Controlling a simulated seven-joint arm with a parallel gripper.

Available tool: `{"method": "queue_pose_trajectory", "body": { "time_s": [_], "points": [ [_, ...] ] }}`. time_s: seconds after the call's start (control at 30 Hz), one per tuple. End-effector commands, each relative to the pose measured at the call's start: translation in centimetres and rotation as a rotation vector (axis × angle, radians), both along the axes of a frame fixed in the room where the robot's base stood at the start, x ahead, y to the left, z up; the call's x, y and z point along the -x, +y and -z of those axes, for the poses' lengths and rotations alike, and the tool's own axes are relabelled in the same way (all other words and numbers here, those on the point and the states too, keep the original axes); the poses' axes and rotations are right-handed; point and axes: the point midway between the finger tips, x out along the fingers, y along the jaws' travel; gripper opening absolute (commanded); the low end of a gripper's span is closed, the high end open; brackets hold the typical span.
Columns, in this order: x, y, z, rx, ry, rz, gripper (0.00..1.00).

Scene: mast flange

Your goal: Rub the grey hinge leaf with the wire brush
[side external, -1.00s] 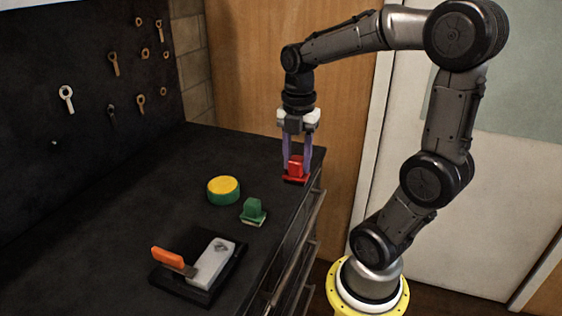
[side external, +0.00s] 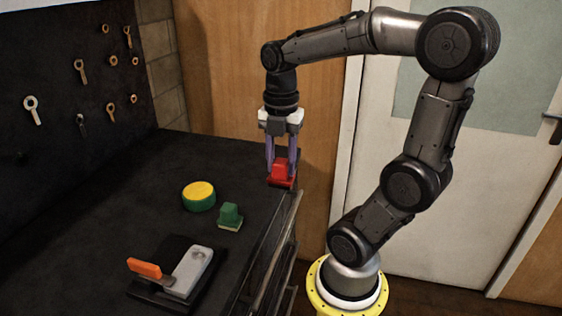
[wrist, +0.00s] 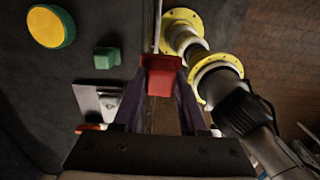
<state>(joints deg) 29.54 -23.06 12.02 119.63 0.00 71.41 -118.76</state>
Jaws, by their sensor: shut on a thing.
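The grey hinge leaf (side external: 194,269) lies flat on a black base (side external: 212,292) near the front of the bench, with an orange handle (side external: 146,268) at its left. It also shows in the wrist view (wrist: 90,97), partly hidden by my gripper. My gripper (side external: 281,163) points down near the bench's far right corner, shut on a red block-shaped tool (side external: 281,174) with a wider base, which looks like the wire brush. Its underside and bristles are hidden. The red tool shows between the purple fingers in the wrist view (wrist: 161,76). I cannot tell whether it touches the bench.
A green block with a pale underside (side external: 229,215) and a round yellow-topped green tin (side external: 199,195) stand between my gripper and the leaf. A dark pegboard with hanging tools (side external: 70,90) rises at the left. The bench's right edge is close to the red tool.

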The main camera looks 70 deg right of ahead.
Motion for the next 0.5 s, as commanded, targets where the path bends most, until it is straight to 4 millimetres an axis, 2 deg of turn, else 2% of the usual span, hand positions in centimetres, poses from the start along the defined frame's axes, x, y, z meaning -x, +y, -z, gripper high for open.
{"method": "queue_pose_trajectory", "body": {
  "time_s": [0.17, 0.27, 0.37, 0.5],
  "points": [
    [-0.4, -0.2, -0.3, 0.001, -0.002, 0.12, 0.0],
    [-1.4, -0.5, -0.7, 0.0, 0.0, 0.221, 0.0],
    [-3.3, 0.0, -1.1, 0.0, 0.001, 0.289, 0.0],
    [-6.5, 2.0, -1.3, 0.0, 0.001, 0.328, 0.0]
  ]
}}
